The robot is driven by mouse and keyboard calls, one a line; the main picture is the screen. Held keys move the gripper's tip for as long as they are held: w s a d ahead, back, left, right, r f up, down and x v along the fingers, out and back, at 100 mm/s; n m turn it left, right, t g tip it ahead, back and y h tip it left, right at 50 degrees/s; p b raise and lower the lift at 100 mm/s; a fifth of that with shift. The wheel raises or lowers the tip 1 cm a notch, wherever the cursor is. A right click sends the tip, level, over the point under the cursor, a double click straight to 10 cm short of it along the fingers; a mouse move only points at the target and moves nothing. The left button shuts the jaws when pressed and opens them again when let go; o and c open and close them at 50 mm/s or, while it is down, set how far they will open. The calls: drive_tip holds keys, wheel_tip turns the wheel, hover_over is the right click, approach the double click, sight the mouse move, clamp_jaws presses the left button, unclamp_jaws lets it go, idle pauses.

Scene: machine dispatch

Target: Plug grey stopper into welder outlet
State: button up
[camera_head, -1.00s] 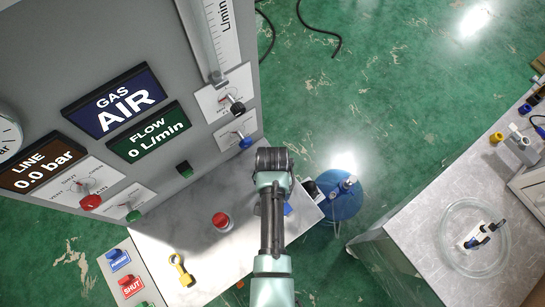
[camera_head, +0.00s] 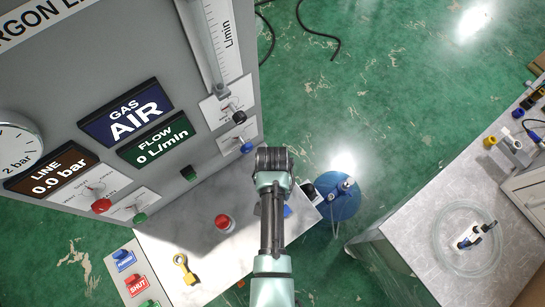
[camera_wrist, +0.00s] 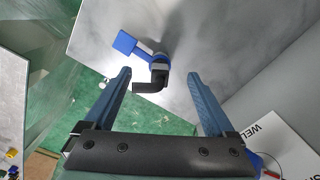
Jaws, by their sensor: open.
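My gripper (camera_wrist: 159,76) is open and empty in the wrist view, its two blue fingers apart. Beyond and between the fingertips, a dark bent elbow piece with a blue collar (camera_wrist: 159,65) stands on the pale bench top, a flat blue tab (camera_wrist: 124,42) beside it. The blue tab also shows beside my arm in the head view (camera_head: 287,211). A white label beginning "WEL" (camera_wrist: 262,138) is at the lower right of the wrist view. I cannot make out a grey stopper or the welder outlet with certainty. In the head view my arm hides the fingertips.
The grey gas panel (camera_head: 190,105) rises behind the bench (camera_head: 190,235). A red knob (camera_head: 222,222) and yellow key-shaped piece (camera_head: 183,268) are on the bench. A blue round object (camera_head: 342,203) stands right of it.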

drive_tip(key=shift+r+p, duration=1.15)
drive_tip(key=shift+r, duration=0.15)
